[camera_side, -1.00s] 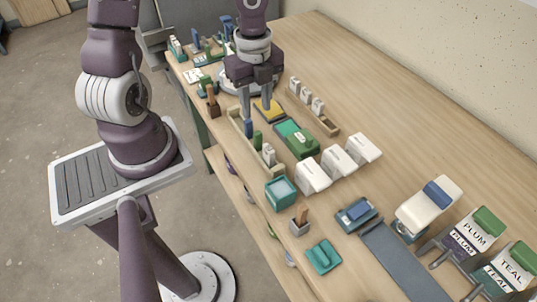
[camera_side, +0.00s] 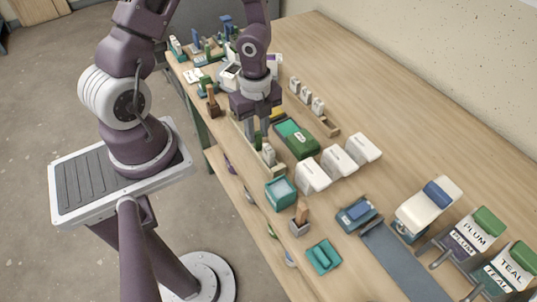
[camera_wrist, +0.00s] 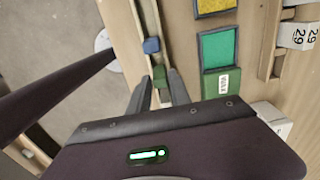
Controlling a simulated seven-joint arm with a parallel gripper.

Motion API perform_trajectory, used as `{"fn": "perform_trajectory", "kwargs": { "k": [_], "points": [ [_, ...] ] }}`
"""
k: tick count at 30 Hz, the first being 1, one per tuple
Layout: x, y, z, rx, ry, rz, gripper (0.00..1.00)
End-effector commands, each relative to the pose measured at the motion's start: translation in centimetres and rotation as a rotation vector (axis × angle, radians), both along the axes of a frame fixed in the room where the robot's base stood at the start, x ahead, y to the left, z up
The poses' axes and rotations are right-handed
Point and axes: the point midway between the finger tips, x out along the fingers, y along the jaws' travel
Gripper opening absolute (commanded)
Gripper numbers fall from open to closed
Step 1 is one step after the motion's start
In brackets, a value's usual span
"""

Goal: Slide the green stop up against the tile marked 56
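The green stop (camera_side: 258,139) sits in a long wooden rail (camera_wrist: 141,15) near the table's front edge. In the wrist view the green stop (camera_wrist: 159,76) lies between my fingertips. My gripper (camera_wrist: 159,84) points down over the rail and appears open, with a finger on either side of the stop. In the side view my gripper (camera_side: 252,128) partly covers the rail. A blue stop (camera_wrist: 151,45) sits farther along the same rail. Small white tiles (camera_side: 268,154) stand in the rail past the green stop; their marks are unreadable and my gripper hides them in the wrist view.
A green pad and labelled green box (camera_side: 297,138) lie right beside the rail. A second rack (camera_side: 327,124) holds white tiles; one reads 29 (camera_wrist: 298,36). White bins (camera_side: 313,175) and a teal container (camera_side: 281,191) stand toward the rail's near end.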

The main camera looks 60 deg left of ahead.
Motion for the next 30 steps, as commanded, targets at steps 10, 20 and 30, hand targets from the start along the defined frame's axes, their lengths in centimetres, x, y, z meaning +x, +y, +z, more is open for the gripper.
{"fn": "perform_trajectory", "kwargs": {
  "k": [10, 20, 30],
  "points": [
    [0.0, -0.5, 0.0, 0.000, 0.000, -0.003, 0.00],
    [0.1, -2.9, 0.0, -0.001, -0.002, -0.003, 0.00],
    [0.1, -4.7, 0.0, -0.001, -0.002, 0.001, 0.00]
  ]
}}
